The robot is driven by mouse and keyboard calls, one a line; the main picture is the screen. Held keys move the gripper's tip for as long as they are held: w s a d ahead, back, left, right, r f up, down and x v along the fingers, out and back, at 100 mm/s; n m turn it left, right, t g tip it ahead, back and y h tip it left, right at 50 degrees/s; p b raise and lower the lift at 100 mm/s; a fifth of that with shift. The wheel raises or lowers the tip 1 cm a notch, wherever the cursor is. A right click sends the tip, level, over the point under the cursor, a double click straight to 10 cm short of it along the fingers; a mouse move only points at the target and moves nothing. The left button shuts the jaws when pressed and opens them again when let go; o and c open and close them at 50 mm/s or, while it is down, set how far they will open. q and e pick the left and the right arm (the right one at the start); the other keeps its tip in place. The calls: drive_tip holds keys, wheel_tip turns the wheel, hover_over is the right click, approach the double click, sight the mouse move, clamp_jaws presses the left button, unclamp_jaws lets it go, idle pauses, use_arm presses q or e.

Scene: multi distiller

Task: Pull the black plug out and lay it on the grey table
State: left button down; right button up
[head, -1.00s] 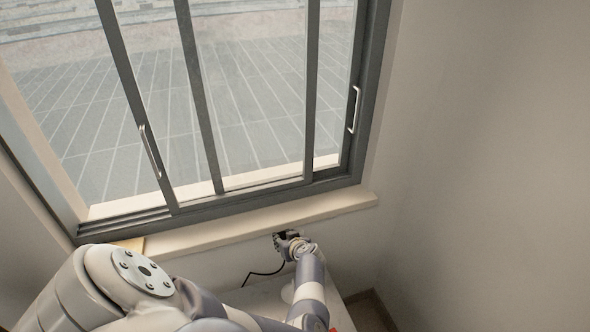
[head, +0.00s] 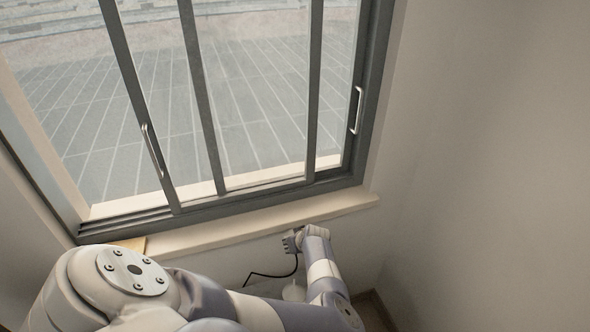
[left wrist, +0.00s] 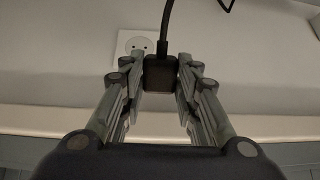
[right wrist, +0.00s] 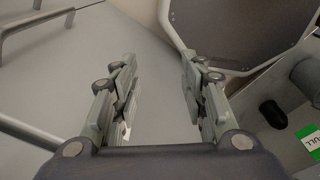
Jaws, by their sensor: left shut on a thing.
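The black plug (left wrist: 160,75) is between the fingertips of my left gripper (left wrist: 160,72), which is shut on it. Its black cord runs toward the top of the left wrist view. The white wall socket (left wrist: 139,42) shows beside the plug with its holes bare, so the plug is out of it. In the head view my left gripper (head: 290,243) is just below the window sill, and the cord (head: 270,274) hangs from it. The grey table is mostly hidden behind my left arm. My right gripper (right wrist: 157,95) is open and empty in the right wrist view.
The window sill (head: 255,228) lies close above my left gripper. A white object (head: 293,292) stands below it. The right wrist view shows a dark panel (right wrist: 245,25) and a green label (right wrist: 309,137) near my right gripper.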

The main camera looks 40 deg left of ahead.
use_arm(q)
drive_tip(key=shift+h, duration=0.5)
drive_tip(key=d, duration=0.1)
drive_tip(key=w+d, duration=0.1)
drive_tip(key=d, duration=0.1)
drive_tip(key=d+f, duration=0.1)
drive_tip(key=d, duration=0.1)
drive_tip(key=shift+w, duration=0.15)
drive_tip(key=shift+a+r, duration=0.1)
drive_tip(key=shift+w+a+r+g+h, duration=0.1)
drive_tip(key=shift+a+g+h, duration=0.3)
drive_tip(key=shift+g+h, duration=0.55)
drive_tip(key=shift+a+t+h, duration=0.1)
drive_tip(key=shift+t+h, duration=0.15)
drive_tip(key=s+a, duration=0.2)
drive_tip(key=s, duration=0.4)
drive_tip(key=s+a, duration=0.3)
drive_tip(key=s, duration=0.4)
drive_tip(key=shift+a, duration=0.25)
